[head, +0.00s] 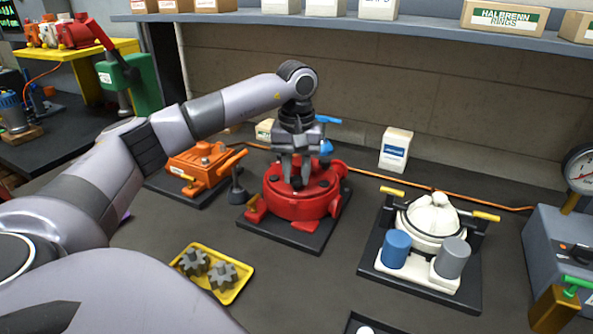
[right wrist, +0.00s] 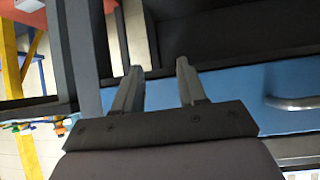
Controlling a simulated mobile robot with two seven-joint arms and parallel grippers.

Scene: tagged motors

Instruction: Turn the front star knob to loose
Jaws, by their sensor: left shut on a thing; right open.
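The red round motor housing (head: 300,208) stands on a black base plate, with small dark knobs on its top. My left gripper (head: 296,178) points straight down onto the front part of this top. It is shut on a dark knob there, which I take to be the front star knob; the fingers hide most of it, so its turn position cannot be read. My right gripper is out of the head view. In the right wrist view my right gripper (right wrist: 160,85) is open, with nothing between its fingers.
An orange unit (head: 200,165) stands left of the red housing. A white unit with blue and grey cylinders (head: 432,222) stands at right. A yellow tray (head: 239,289) with grey gears lies in front. A small white box (head: 396,148) stands behind.

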